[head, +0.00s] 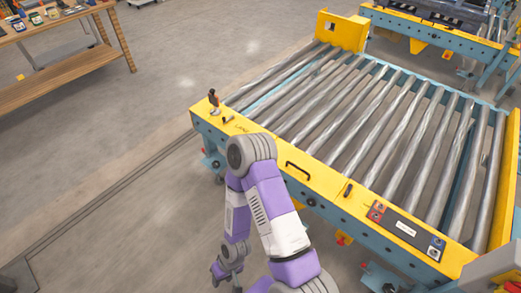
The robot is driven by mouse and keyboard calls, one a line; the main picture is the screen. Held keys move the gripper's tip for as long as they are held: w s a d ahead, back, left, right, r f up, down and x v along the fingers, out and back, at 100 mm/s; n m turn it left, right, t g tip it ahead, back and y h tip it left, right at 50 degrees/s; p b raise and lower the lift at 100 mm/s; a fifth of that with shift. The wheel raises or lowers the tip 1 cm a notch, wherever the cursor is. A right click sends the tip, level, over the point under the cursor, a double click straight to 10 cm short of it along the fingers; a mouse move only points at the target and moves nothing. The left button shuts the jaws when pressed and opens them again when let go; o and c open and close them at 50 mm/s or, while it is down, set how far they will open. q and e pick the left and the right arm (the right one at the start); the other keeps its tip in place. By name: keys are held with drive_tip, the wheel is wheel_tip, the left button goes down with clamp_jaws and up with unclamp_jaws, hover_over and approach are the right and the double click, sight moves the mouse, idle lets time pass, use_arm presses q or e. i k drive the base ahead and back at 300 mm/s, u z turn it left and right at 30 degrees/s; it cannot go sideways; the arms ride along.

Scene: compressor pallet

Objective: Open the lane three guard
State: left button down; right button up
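A roller lane with a yellow front rail (330,182) fills the right half of the head view. Faint lettering that seems to begin with "LANE" is on the rail's left part; the lane number is not readable. A black bar handle (298,170) is fixed on the rail. A small upright lever (213,98) stands at the rail's left end. I cannot tell which part is the guard. My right gripper (227,276) hangs low in front of the lane, apart from the rail, with nothing visible in it. Its fingers are too small to judge. My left gripper is out of view.
A panel with red and blue buttons (407,230) sits on the rail's right part. A yellow block (342,30) stands at the lane's far left corner. More conveyor is behind. A wooden bench (66,68) is at upper left. The floor left of the lane is clear.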

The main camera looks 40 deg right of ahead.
sight(327, 181)
drive_tip(key=z, duration=0.3)
drive_tip(key=i, duration=1)
drive_tip(key=z, duration=1.25)
drive_tip(key=i, duration=0.3)
drive_tip(key=z, duration=0.15)
